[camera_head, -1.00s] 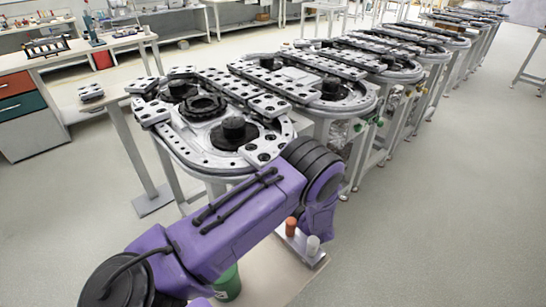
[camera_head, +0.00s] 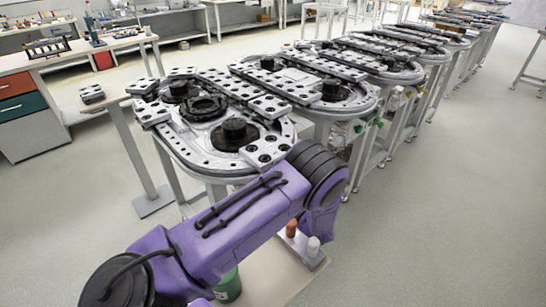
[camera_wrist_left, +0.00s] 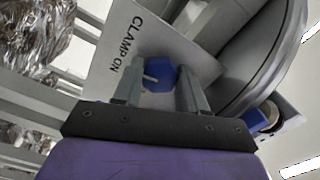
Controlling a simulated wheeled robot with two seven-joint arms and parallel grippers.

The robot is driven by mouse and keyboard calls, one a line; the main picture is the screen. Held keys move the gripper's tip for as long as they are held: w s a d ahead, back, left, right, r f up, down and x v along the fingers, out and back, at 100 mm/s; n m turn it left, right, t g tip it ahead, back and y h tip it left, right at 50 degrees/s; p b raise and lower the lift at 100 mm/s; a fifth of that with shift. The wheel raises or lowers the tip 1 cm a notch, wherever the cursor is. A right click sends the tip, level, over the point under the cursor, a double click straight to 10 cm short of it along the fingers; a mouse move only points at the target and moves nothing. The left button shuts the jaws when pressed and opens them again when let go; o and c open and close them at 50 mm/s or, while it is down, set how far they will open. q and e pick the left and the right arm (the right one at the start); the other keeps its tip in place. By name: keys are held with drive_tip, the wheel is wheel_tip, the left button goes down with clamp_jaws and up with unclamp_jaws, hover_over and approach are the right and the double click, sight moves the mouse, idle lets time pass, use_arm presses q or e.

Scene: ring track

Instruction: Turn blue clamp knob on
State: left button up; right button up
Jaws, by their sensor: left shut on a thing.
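The blue clamp knob (camera_wrist_left: 157,73) shows in the left wrist view, in front of a pale plate (camera_wrist_left: 118,58) lettered "CLAMP ON". A thin light pin shows on the knob's face. My left gripper (camera_wrist_left: 159,82) has one finger on each side of the knob and is shut on it. In the head view my purple left arm reaches over to the front of the nearest ring track (camera_head: 185,150). The arm hides its gripper and the knob there. My right gripper is in neither view.
A second blue part (camera_wrist_left: 263,116) sits at the right in the left wrist view, beside a large grey curved part (camera_wrist_left: 262,55). Crumpled foil (camera_wrist_left: 30,32) is at the upper left. Orange and white cylinders (camera_head: 291,228) stand below my arm. The right floor is open.

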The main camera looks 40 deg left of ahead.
use_arm(q)
drive_tip(key=shift+m, duration=0.8)
drive_tip(key=o, duration=1.1)
drive_tip(key=shift+c, duration=0.2)
drive_tip(key=d+b, duration=0.2)
drive_tip(key=d, duration=0.8)
drive_tip(key=shift+s+d, duration=0.35)
drive_tip(key=shift+s, duration=0.05)
drive_tip(key=shift+a, duration=0.1)
